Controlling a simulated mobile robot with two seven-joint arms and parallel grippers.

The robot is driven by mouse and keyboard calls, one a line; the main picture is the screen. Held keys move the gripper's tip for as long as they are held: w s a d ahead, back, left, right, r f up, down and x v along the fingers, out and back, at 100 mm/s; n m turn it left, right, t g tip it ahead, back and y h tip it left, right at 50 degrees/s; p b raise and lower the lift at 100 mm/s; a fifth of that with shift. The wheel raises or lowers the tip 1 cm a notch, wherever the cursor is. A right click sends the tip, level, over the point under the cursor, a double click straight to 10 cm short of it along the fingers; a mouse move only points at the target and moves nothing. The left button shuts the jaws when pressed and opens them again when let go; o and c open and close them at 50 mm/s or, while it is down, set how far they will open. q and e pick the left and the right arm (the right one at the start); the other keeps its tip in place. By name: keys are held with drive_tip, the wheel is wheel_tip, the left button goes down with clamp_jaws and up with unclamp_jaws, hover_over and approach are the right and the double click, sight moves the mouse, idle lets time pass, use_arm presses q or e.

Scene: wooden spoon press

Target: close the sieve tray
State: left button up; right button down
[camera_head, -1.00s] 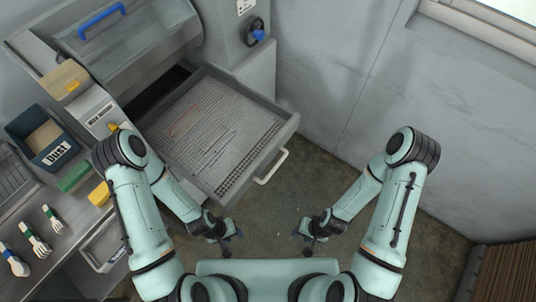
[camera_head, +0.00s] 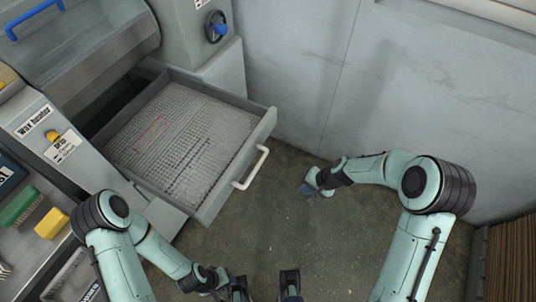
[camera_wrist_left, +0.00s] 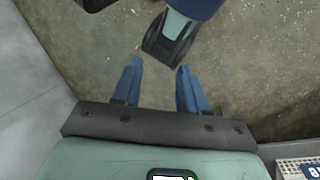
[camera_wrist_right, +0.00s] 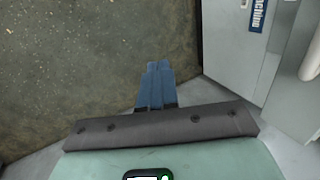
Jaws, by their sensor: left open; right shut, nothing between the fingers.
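The sieve tray (camera_head: 190,140) is a grey drawer with a mesh floor, pulled out of the machine (camera_head: 85,50) in the head view. Its white handle (camera_head: 252,168) is on the front panel. A few reddish and dark marks show on the mesh. My right gripper (camera_head: 308,190) is shut and empty, to the right of the handle and apart from it. In the right wrist view its blue fingers (camera_wrist_right: 155,85) are together over the floor. My left gripper (camera_head: 238,290) is low in the head view, below the tray. In the left wrist view its fingers (camera_wrist_left: 158,85) are open with nothing between them.
A green brush (camera_head: 20,207) and a yellow block (camera_head: 52,223) lie on the bench at the left. A blue-knobbed wheel (camera_head: 216,26) is on the machine. A grey wall (camera_head: 400,90) stands behind. The floor (camera_head: 290,225) before the tray is clear.

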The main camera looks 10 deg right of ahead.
drive_tip(key=w+a+r+t+y+b, duration=0.1)
drive_tip(key=w+r+y+b, duration=0.15)
drive_tip(key=w+r, duration=0.35)
drive_tip(key=w+a+r+t+y+b, duration=0.1)
drive_tip(key=w+r+t+b, duration=0.2)
drive_tip(key=r, duration=0.5)
drive_tip(key=g, duration=0.1)
approach(261, 141)
drive_tip(key=x, duration=0.3)
drive_tip(key=b+x, duration=0.1)
drive_tip(key=x, duration=0.1)
drive_tip(key=shift+d+f, duration=0.2)
drive_tip(key=shift+f, duration=0.2)
use_arm(q)
wheel_tip(261, 141, down, 8)
drive_tip(key=w, duration=0.2)
drive_tip(key=shift+w+a+f+t, duration=0.15)
drive_tip(key=shift+w+a+t, duration=0.25)
drive_tip(key=shift+a, duration=0.05)
use_arm(e)
drive_tip(key=shift+w+a, duration=0.3)
drive_tip(key=shift+a, duration=0.15)
drive_tip(key=shift+a, duration=0.1)
